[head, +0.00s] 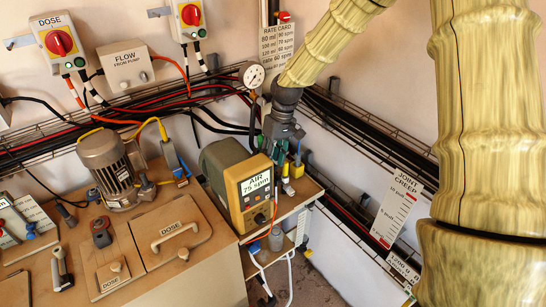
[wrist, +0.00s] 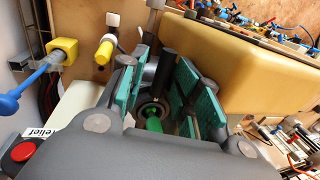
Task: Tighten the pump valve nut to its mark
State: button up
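The pump (head: 235,190), with a yellow front and a display reading "AIR 75 spm", stands on the bench. My gripper (head: 278,152) points down just behind and right of it; its fingers are hard to make out there. In the wrist view my gripper (wrist: 160,72) has its green-padded fingers apart on both sides of a gap. A dark round fitting (wrist: 150,106), possibly the valve nut, shows in that gap with a green piece (wrist: 153,124) at its middle. I cannot tell whether the pads touch it. No mark is readable on it.
A yellow-bodied valve with a blue handle (wrist: 30,88) and a yellow knob (wrist: 103,54) are close left of the fingers. The pump's yellow housing (wrist: 245,70) is close on the right. A pressure gauge (head: 254,76) and cables run along the wall behind.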

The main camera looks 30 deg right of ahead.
jog(key=shift+a, duration=0.1)
jog(key=v, duration=0.8)
dwell(0.6)
